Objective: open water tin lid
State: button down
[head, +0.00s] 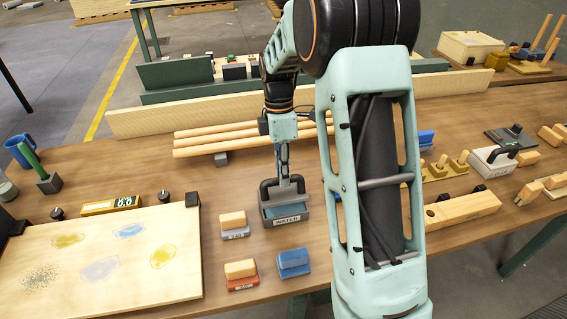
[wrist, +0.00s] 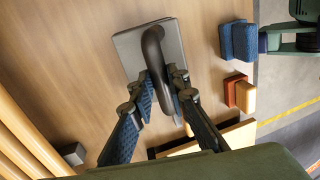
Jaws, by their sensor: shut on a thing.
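The water tin (head: 288,222), a grey box labelled WATER, stands on the wooden bench near the middle of the head view. A dark arched handle (head: 265,191) rises at its top, and a blue surface shows between handle and label. My gripper (head: 283,178) reaches down from above and is shut on the handle. In the wrist view my gripper (wrist: 163,82) has a finger on each side of the dark handle (wrist: 152,42), over the flat grey lid (wrist: 128,46).
Small wood-topped blocks (head: 233,219) and a blue block (head: 293,262) stand close to the tin. A pale board (head: 100,255) lies at left. Wooden rods (head: 200,141) lie behind.

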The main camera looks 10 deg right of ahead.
jog(key=w+r+g+p, duration=0.1)
jog(key=p, duration=0.2)
jog(key=shift+w+g, duration=0.3)
jog(key=shift+w, duration=0.1)
jog(key=shift+w+r+p, duration=0.1)
jog(key=shift+w+p, duration=0.45)
jog(key=w+f+p, duration=0.1)
jog(key=w+f, duration=0.2)
jog(key=w, duration=0.5)
jog(key=shift+w+f, duration=0.2)
jog(key=shift+w, duration=0.15)
jog(key=c, duration=1.8)
grip_release()
jog(key=shift+c, duration=0.2)
jog(key=v, duration=1.2)
